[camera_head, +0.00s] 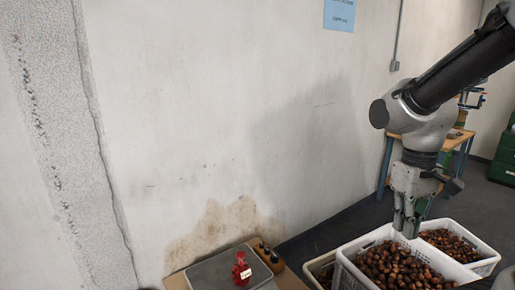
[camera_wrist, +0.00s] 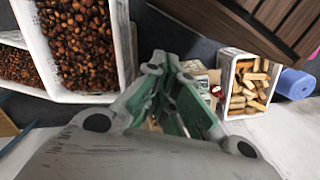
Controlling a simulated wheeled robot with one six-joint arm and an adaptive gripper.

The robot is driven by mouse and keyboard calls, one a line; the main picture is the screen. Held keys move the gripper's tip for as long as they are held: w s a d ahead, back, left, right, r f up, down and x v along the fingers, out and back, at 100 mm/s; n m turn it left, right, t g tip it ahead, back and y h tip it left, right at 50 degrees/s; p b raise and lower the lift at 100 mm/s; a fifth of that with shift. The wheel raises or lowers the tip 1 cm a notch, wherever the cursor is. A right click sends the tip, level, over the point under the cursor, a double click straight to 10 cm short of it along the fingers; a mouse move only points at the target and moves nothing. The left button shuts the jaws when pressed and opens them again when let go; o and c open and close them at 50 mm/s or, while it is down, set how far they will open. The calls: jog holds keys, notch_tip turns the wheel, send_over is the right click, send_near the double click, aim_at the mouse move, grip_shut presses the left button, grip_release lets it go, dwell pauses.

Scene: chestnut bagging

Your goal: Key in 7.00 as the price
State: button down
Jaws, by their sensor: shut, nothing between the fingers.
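A grey flat plate (camera_head: 218,270), which looks like a scale's pan, sits at the bottom of the head view on a wooden surface. A red item with a small white label (camera_head: 240,270) stands on it. I cannot make out any keypad or price display in either view. My gripper (camera_head: 405,228) points down, shut and empty, well to the right of the plate and over the white crate of chestnuts. The wrist view shows its fingers (camera_wrist: 166,70) with green inner faces.
White crates of chestnuts (camera_head: 345,271) (camera_wrist: 123,45) stand below my gripper. Small brown objects (camera_head: 268,257) sit right of the plate. A wooden table (camera_head: 385,160) stands behind. A white bin of light-brown pieces (camera_wrist: 228,72) and a blue roll (camera_wrist: 295,84) show in the wrist view.

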jog(key=s+d+r+m+t, duration=0.2)
jog(key=s+d+r+t, duration=0.2)
jog(key=r, duration=0.5)
jog(key=shift+s+d+t, duration=0.2)
jog(key=shift+s+t, duration=0.1)
jog(key=shift+t, duration=0.4)
jog(key=shift+r, duration=0.1)
